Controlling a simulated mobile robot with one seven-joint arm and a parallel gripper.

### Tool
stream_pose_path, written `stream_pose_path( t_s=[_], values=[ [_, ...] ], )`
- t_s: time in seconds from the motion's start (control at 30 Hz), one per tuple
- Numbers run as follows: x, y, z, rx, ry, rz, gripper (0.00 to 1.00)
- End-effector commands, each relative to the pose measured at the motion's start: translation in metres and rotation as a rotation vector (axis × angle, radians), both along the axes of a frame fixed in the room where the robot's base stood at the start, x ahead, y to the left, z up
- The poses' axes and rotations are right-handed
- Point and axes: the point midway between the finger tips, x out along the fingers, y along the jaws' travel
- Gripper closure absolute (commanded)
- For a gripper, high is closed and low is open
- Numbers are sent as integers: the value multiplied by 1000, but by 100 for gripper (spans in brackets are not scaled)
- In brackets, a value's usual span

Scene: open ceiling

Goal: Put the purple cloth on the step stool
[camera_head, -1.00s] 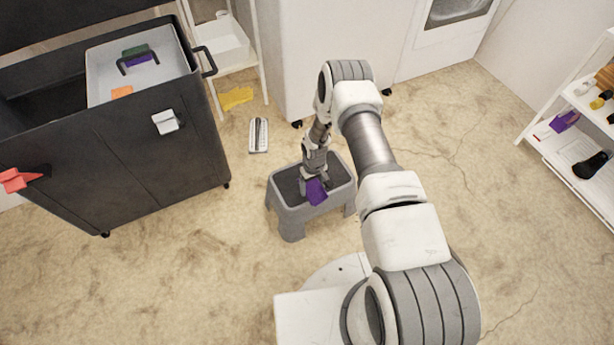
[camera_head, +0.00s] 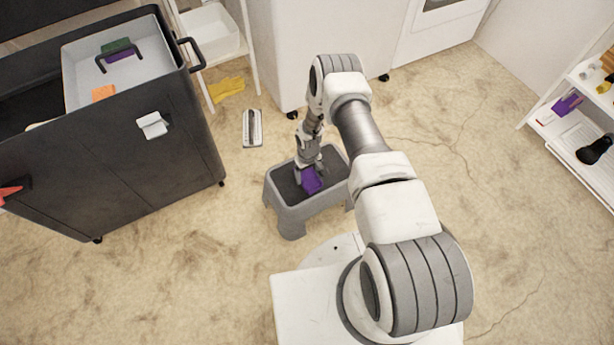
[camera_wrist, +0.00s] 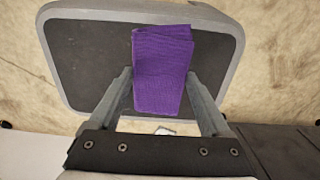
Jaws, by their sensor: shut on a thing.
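The purple cloth (camera_head: 312,181), a folded rectangle, is between the fingers of my gripper (camera_head: 308,176), which is shut on it. The grey step stool (camera_head: 293,217) with its dark top stands on the floor below. In the wrist view the cloth (camera_wrist: 162,70) lies across the gap between the fingertips of my gripper (camera_wrist: 160,80), over the dark top of the step stool (camera_wrist: 80,62). The cloth is at or just above the stool top; I cannot tell whether they touch. The gripper partly hides the stool top.
A black cart (camera_head: 120,185) with a grey bin (camera_head: 75,70) stands at left. A yellow glove (camera_head: 226,88) and a grey-white object (camera_head: 252,128) lie on the floor. A white shelf (camera_head: 535,121) at right holds another purple item (camera_head: 567,104). The floor right of the stool is clear.

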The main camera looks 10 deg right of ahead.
Motion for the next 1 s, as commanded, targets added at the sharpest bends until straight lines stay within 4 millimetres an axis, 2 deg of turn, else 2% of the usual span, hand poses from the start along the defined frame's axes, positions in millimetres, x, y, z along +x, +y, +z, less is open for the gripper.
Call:
stream_pose_path(
  t_s=[0.03,0.17,0.57,0.6,0.7,1.0],
  values=[
    [-3,-1,-12,-1,2,0,73],
    [-7,-3,-28,-1,0,1,73],
    [-7,-4,-32,-1,-1,1,73],
    [-7,-4,-32,-1,-1,1,17],
    [-7,-4,-31,-1,-1,1,0],
    [-7,-4,-28,-1,-1,1,0]
  ],
)
